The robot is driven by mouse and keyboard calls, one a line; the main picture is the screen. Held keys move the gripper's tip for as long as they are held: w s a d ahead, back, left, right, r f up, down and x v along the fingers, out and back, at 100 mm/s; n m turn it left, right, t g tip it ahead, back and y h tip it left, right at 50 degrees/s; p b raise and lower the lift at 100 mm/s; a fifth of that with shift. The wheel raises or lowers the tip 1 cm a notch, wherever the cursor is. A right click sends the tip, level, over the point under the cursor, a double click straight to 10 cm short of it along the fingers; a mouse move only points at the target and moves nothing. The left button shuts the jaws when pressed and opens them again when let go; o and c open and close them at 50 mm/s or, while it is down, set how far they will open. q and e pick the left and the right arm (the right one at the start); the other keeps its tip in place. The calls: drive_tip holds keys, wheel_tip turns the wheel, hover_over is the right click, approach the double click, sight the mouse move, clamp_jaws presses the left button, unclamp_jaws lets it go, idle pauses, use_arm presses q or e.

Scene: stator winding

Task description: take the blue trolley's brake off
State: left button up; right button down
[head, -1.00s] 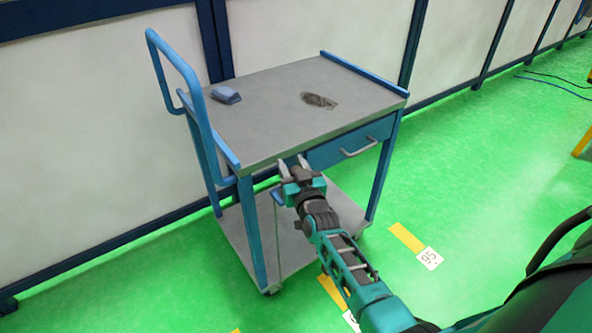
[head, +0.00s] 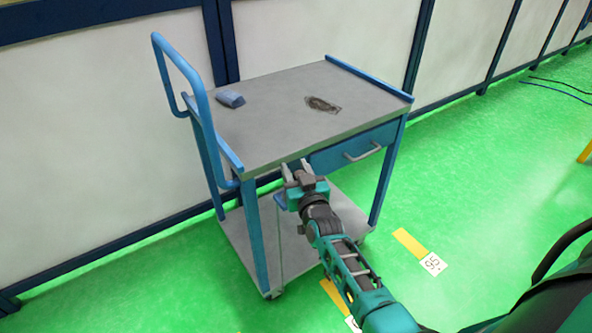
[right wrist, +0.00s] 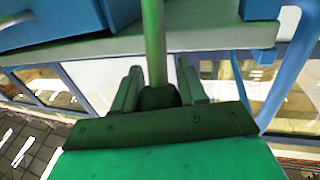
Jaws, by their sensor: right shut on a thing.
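The blue trolley (head: 258,237) stands by the wall, with a grey top, a drawer and a lower shelf. A thin upright brake lever (head: 281,240) shows at its near side, below the top. My right gripper (head: 298,172) is at the near edge of the top, left of the drawer handle. In the right wrist view a rod (right wrist: 155,45) passes between the fingers (right wrist: 158,85), which are shut on it; a dark round part (right wrist: 158,98) sits at its base. The gripper and forearm hide part of the trolley's near side. My left gripper is not in view.
A small blue block (head: 230,99) and a dark flat patch (head: 322,104) are on the trolley top. The drawer handle (head: 362,152) sticks out right of my gripper. A yellow floor mark with a numbered label (head: 433,264) lies on the open green floor.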

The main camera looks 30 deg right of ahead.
drive_tip(key=shift+s+a+f, duration=0.15)
drive_tip(key=shift+a+f, duration=0.05)
drive_tip(key=shift+f, duration=0.45)
drive_tip(key=c, duration=0.8)
unclamp_jaws()
drive_tip(key=shift+c, duration=0.2)
drive_tip(key=shift+o, duration=1)
drive_tip(key=shift+d+r, duration=0.15)
drive_tip(key=shift+r, duration=0.05)
